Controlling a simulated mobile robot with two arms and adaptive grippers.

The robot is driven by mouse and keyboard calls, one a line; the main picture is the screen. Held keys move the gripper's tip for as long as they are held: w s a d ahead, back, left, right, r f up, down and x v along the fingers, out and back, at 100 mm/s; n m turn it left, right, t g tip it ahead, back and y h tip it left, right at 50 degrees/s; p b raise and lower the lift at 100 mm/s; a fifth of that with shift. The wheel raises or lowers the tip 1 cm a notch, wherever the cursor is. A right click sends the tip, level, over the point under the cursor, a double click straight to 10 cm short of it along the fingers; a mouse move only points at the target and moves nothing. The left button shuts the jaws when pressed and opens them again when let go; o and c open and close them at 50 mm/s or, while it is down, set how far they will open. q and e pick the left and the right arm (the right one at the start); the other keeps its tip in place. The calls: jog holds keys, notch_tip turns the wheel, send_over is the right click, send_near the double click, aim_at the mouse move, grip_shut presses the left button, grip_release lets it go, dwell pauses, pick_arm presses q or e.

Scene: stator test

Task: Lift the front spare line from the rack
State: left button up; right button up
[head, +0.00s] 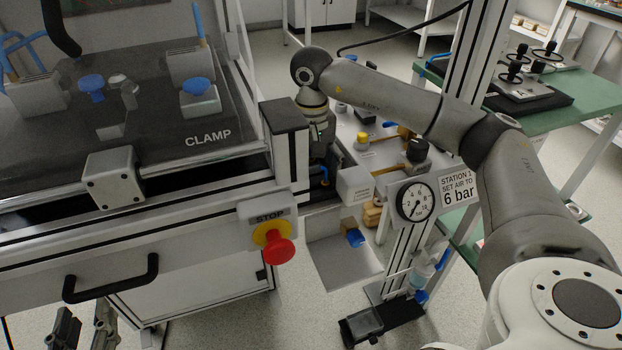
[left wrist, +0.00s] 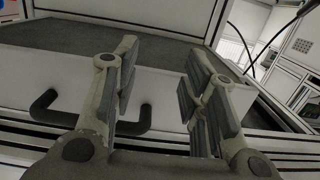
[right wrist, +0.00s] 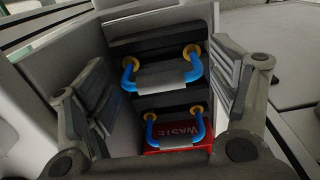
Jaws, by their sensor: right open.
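Two blue U-shaped lines with brass fittings show in the right wrist view: the upper line (right wrist: 190,66) and the lower line (right wrist: 201,128). Each has a grey sleeve and is attached to a dark rack (right wrist: 160,45). I cannot tell which is the front spare line. My right gripper (right wrist: 158,98) is open, its fingers on either side of the lines with gaps between. In the head view the right gripper is largely hidden behind the machine's post, with a bit of blue (head: 324,172) beside it. My left gripper (left wrist: 157,72) is open and empty; it shows at the head view's lower left (head: 85,325).
A red waste bin (right wrist: 165,150) lies below the lower line. Pale walls (right wrist: 125,125) flank the rack closely. The clamp machine (head: 130,235) has a red stop button (head: 279,250) and a black handle (head: 110,280). A gauge (head: 415,201) stands near my right arm.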

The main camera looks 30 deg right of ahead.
jog(key=c, duration=0.7)
jog(key=shift+r, duration=0.1)
jog(key=shift+c, duration=0.2)
